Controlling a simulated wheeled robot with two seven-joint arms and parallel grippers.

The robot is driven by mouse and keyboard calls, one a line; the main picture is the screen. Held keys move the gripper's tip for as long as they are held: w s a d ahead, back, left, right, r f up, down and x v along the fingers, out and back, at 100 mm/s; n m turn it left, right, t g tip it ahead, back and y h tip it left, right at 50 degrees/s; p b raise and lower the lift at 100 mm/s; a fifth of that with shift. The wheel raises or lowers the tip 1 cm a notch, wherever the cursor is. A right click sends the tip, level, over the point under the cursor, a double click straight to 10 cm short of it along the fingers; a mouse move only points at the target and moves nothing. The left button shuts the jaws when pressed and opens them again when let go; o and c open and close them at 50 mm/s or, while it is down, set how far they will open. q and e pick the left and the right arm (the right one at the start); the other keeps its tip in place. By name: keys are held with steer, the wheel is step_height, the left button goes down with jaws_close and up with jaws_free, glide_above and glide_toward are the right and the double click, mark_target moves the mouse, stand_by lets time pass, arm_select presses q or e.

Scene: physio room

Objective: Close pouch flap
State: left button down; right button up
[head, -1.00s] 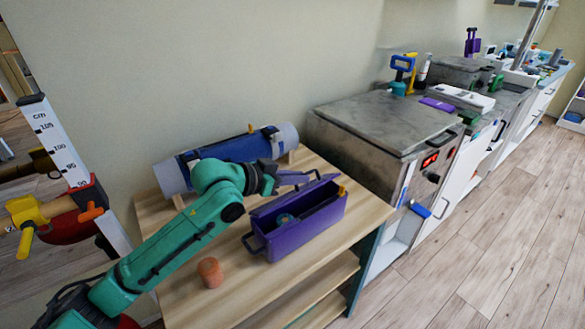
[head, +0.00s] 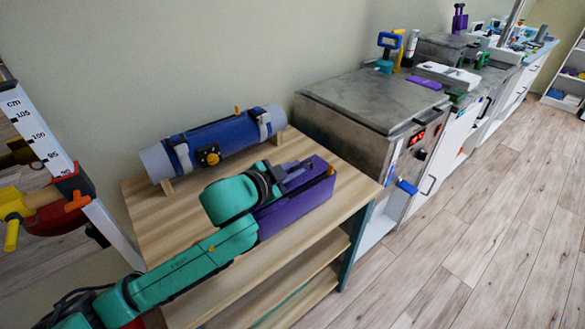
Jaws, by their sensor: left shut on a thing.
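The purple pouch (head: 302,203), a long box-like case, lies on the wooden table. My left arm comes in from the left and covers its near left part. My left gripper (head: 300,170) is at the pouch's upper side, shut on what looks like its purple flap (head: 320,164). The arm and gripper hide most of the opening, so I cannot tell how far the flap is down. A small yellow tab (head: 331,171) shows at the right end. My right gripper is not in view.
A blue roll (head: 232,133) with grey straps lies on a cradle at the table's back. A grey steel unit (head: 370,100) stands close on the right. Bare tabletop (head: 347,188) shows right of the pouch. A height scale (head: 38,135) stands at left.

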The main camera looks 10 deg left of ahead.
arm_select(q)
steer(key=shift+f, duration=0.2)
steer(key=c, duration=0.9)
jaws_free()
